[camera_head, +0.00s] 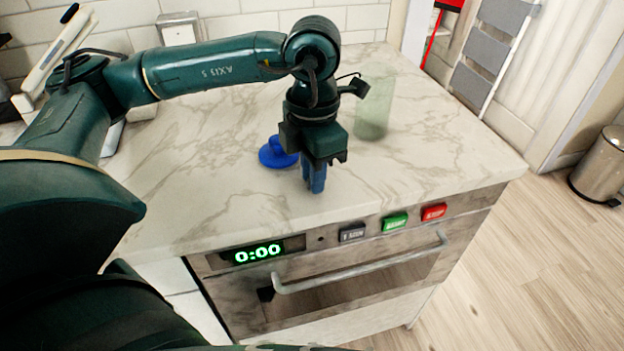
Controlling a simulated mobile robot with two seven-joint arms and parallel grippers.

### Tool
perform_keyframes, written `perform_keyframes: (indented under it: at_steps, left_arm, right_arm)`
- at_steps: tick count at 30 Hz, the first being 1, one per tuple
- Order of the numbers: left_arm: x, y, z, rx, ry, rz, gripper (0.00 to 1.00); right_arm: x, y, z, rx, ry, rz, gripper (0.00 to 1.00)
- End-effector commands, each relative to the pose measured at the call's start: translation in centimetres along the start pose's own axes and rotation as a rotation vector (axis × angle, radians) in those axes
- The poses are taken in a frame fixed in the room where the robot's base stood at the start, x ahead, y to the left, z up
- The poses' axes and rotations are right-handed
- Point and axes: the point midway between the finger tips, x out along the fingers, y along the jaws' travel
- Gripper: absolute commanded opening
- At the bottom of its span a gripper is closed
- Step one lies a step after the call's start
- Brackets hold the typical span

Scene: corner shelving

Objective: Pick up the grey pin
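I see no grey pin that I can make out in the head view. My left gripper (314,178) points down over the front part of the marble countertop (215,185), right of a small blue round piece (277,154) with a raised middle. Blue parts show at the gripper's lower end. I cannot tell whether these are its fingers or something held between them, nor whether they touch the counter. My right gripper is not in view.
A pale green see-through cup (374,108) stands behind and right of the gripper. Below the counter's front edge are an oven display (257,252), buttons, and an oven handle (360,263). A metal bin (601,168) stands at far right. The counter's right side is clear.

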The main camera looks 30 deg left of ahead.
Motion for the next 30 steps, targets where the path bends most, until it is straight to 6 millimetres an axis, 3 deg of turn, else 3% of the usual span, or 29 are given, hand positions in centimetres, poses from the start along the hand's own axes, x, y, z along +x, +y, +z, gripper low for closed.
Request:
perform_keyframes:
  at_steps: [6,17,20,30]
  left_arm:
    - [0.0,0.0,0.0,0.000,0.000,0.000,0.01]
    - [-0.3,0.0,0.1,0.000,-0.002,0.000,0.00]
    - [-1.3,0.0,0.1,0.000,-0.004,0.001,0.00]
    - [-7.9,0.0,0.1,0.000,-0.004,0.001,0.00]
  right_arm:
    - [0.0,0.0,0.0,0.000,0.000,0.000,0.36]
    - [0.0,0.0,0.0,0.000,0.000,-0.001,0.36]
    - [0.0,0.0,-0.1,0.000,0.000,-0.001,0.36]
    - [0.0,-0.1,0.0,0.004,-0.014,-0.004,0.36]
